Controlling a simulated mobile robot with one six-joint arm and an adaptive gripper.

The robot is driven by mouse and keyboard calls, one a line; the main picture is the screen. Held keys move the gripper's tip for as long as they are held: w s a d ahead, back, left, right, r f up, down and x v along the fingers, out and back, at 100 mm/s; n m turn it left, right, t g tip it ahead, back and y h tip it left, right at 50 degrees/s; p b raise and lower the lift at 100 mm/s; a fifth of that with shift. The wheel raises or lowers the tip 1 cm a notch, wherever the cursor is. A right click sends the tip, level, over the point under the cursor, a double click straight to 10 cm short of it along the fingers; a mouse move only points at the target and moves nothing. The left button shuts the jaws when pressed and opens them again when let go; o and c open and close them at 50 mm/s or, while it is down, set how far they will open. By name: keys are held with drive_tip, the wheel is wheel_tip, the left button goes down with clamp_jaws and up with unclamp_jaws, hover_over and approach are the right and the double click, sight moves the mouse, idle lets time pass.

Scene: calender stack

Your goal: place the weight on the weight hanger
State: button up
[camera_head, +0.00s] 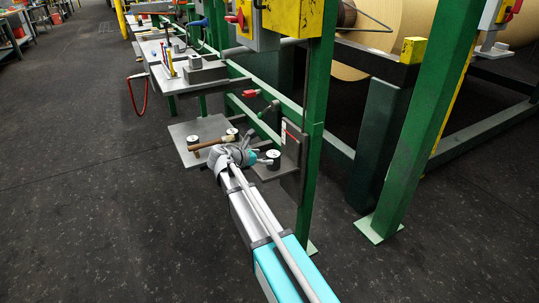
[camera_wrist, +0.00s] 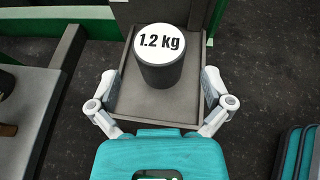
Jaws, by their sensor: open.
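The weight, a dark cylinder with a white top marked "1.2 kg" (camera_wrist: 160,70), stands upright on a small dark tray (camera_wrist: 130,108) in the wrist view. In the head view a dark cylinder with a pale top (camera_head: 273,158) stands on a small shelf just right of my gripper. My gripper (camera_wrist: 160,82) is open and empty, one finger on each side of the tray's near part. The weight lies ahead of and between the fingers, with a gap on both sides. I cannot make out the weight hanger for sure in either view.
A grey shelf (camera_head: 185,130) beside my gripper holds a wooden-handled hammer (camera_head: 208,144) and other pale-topped cylinders. A green post (camera_head: 318,120) stands close on the right. A workbench (camera_head: 165,65) with tools lies beyond. The dark floor at left is open.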

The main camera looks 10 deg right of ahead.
drive_tip(key=p+v, duration=0.2)
drive_tip(key=v, duration=0.5)
drive_tip(key=shift+s, duration=0.1)
idle(0.5)
drive_tip(key=s+d+f+m+g+y, duration=0.2)
drive_tip(key=s+d+f+m+y, duration=0.1)
drive_tip(key=s+m, duration=0.4)
drive_tip(key=s+d+f+m+g+y, duration=0.2)
drive_tip(key=s+d+f+m+y, duration=0.1)
drive_tip(key=s+m, duration=0.5)
drive_tip(key=s+d+f+m+g+y, duration=0.2)
drive_tip(key=s+f+m+y, duration=0.3)
drive_tip(key=s+m, duration=0.3)
drive_tip(key=shift+s+d+y, duration=0.55)
drive_tip(key=shift+d+y, duration=0.05)
